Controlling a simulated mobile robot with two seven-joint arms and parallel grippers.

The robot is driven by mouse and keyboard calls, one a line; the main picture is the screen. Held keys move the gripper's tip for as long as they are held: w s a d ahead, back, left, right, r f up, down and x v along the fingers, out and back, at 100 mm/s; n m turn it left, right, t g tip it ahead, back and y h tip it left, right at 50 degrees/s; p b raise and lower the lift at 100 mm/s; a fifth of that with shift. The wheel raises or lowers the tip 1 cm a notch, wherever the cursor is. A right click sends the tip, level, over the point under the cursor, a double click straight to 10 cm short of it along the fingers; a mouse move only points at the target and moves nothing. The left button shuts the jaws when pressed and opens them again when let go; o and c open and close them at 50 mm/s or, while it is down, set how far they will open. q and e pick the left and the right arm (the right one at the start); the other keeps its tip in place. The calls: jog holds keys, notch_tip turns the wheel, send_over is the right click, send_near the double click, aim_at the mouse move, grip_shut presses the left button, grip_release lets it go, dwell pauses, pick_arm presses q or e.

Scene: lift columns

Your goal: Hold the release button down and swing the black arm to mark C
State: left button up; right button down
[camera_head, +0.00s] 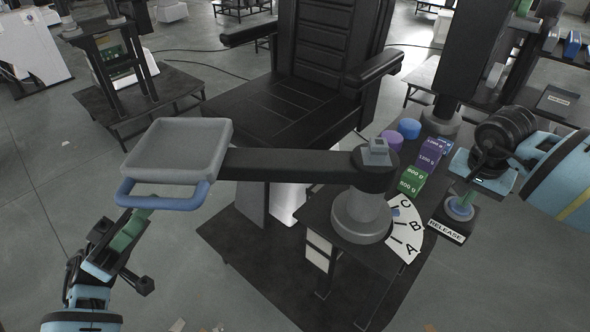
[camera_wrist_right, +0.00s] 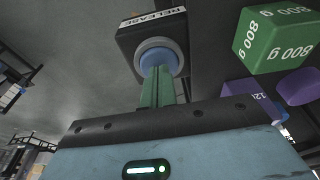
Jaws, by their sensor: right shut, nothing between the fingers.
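The black arm (camera_head: 290,167) runs from a round pivot on a grey post (camera_head: 361,215) to a grey tray (camera_head: 175,148) with a blue handle (camera_head: 175,198). My left gripper (camera_head: 145,206) is at the left end of that handle; whether its fingers close around it cannot be made out. A white dial (camera_head: 413,232) with marks A, B and C lies beside the post, C furthest back. The release button (camera_head: 460,208) is blue, in a grey ring on a dark box labelled RELEASE. My right gripper (camera_head: 466,200) is shut and empty, its green fingertips at the button (camera_wrist_right: 158,58), apparently touching it.
Green 800 g (camera_head: 412,181) and purple 1200 g (camera_head: 428,153) blocks stand between the pivot and the button box, with round purple and blue pieces behind. A black chair (camera_head: 290,100) stands behind the arm.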

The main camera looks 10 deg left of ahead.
aim_at(150, 207)
pick_arm(q)
jog(key=shift+x, duration=2.2)
grip_shut()
